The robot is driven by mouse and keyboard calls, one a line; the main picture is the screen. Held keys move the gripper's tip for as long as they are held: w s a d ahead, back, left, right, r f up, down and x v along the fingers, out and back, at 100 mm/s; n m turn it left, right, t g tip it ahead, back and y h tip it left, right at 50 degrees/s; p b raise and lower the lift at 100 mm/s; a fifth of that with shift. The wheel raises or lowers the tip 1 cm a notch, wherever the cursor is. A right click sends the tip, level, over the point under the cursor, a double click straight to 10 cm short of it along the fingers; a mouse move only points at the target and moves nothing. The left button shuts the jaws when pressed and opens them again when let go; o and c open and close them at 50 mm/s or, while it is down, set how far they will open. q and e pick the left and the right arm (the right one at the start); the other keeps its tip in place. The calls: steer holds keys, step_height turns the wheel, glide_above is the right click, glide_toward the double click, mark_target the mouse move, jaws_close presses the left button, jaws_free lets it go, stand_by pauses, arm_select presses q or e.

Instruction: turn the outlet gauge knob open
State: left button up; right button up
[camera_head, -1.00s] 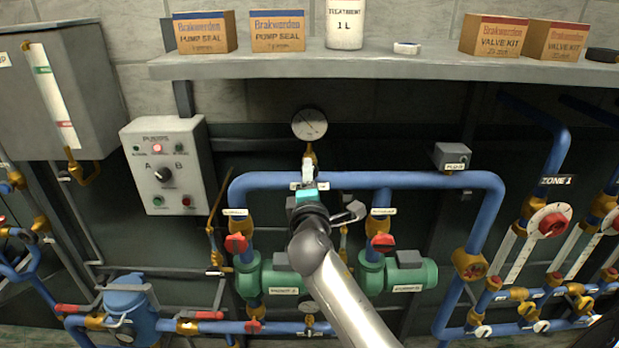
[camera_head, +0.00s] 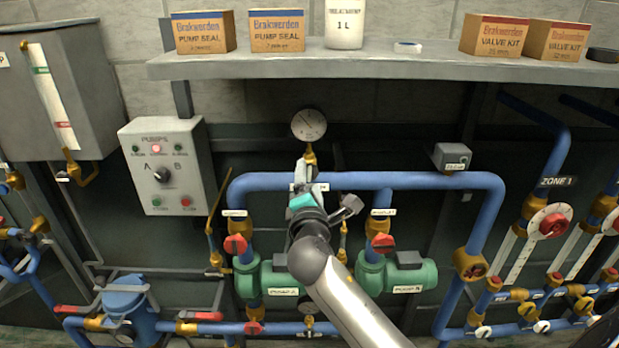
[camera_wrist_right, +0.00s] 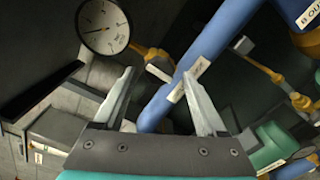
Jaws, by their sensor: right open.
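The outlet gauge (camera_head: 308,124) is a round white dial above the blue pipe; it also shows in the wrist view (camera_wrist_right: 103,27). A brass stem (camera_head: 310,155) runs down from it towards the pipe. In the wrist view a small pale handle (camera_wrist_right: 158,73), which looks like the gauge knob, sits by the brass fitting (camera_wrist_right: 151,53). My right gripper (camera_head: 305,172) is open just below the gauge and hides the lower stem in the head view. In the wrist view its fingers (camera_wrist_right: 159,77) stand either side of the handle's line, apparently without touching it. My left gripper is out of view.
The blue pipe (camera_head: 420,180) crosses behind my right gripper. Two red valve handles (camera_head: 236,244) (camera_head: 383,243) and green pumps (camera_head: 411,275) lie below. A grey shelf (camera_head: 400,66) overhangs above. A pump control box (camera_head: 163,182) is at the left.

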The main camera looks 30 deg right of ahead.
steer(key=v, duration=0.6)
steer(key=shift+w, duration=0.1)
stand_by(0.3)
step_height(320, 180, down, 26)
steer(key=a+m+g+y+b, duration=0.1)
steer(key=a+g+y+b, duration=0.25)
steer(key=b, duration=0.35)
steer(key=s+a+f+m+g+y+b, duration=0.1)
steer(key=s+f+m+g+y+b, duration=0.3)
steer(key=f, duration=0.8)
steer(key=s+a+f+n+h+b, duration=0.15)
steer(key=s+f, duration=0.35)
steer(key=f, duration=0.7)
steer(key=s+a+f+m+g+y+b, duration=0.1)
steer(key=s+f+m+b, duration=0.4)
steer(key=s+f, duration=1)
steer(key=s+a+f+m+g+y+b, duration=0.2)
steer(key=s+f+m+g+b, duration=0.4)
steer(key=s+f, duration=0.9)
steer(key=s, duration=0.4)
steer(key=shift+a+f, duration=0.15)
steer(key=shift+a, duration=0.2)
